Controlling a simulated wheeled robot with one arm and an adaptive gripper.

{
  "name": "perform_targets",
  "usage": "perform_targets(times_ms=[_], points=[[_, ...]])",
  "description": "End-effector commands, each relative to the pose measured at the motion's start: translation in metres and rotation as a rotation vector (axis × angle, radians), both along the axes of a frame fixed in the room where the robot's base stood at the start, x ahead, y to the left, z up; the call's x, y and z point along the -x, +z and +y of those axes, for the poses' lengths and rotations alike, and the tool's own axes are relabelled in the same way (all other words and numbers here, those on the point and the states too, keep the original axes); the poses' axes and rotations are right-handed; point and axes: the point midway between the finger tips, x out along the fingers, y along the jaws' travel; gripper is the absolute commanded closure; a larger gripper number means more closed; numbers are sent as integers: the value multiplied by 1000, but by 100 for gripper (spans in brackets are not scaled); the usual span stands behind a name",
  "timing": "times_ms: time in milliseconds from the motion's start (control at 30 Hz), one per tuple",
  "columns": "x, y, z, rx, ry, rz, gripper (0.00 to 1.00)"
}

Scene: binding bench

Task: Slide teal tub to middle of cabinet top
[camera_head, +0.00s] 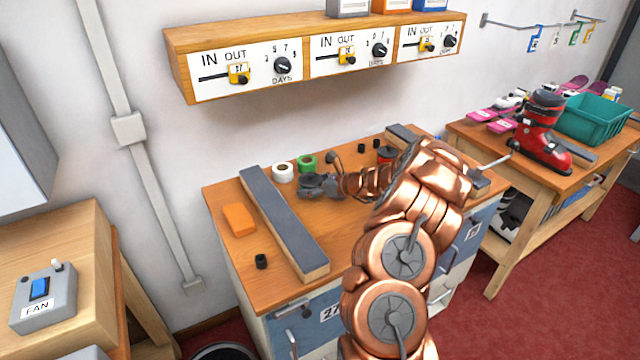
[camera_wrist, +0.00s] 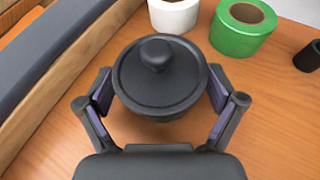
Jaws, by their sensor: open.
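A dark grey round tub (camera_wrist: 160,88) with a knobbed lid stands between my gripper's fingers in the wrist view; it looks dark, not clearly teal. My gripper (camera_wrist: 160,92) is open, with one finger on each side of the tub; whether the pads touch it I cannot tell. In the head view my gripper (camera_head: 320,186) is low over the wooden cabinet top (camera_head: 222,190), right of the left padded rail, and the tub is hard to separate from it. A teal basket (camera_head: 592,120) stands on the right bench.
White (camera_head: 283,172) and green (camera_head: 307,164) tape rolls stand just behind the tub. A padded rail (camera_head: 283,220) lies to its left, with an orange block (camera_head: 238,219) and black cylinder (camera_head: 261,261) beyond. My arm hides part of the top's right side. A shelf (camera_head: 320,60) hangs above.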

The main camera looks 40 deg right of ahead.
Motion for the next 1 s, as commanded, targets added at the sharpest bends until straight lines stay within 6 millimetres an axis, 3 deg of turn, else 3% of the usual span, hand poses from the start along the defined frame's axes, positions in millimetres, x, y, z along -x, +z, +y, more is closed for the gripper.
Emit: perform_targets(times_ms=[433, 1000], points=[[-7, -4, 2, 2, -2, -1, 7], [-7, -4, 2, 2, -2, -1, 65]])
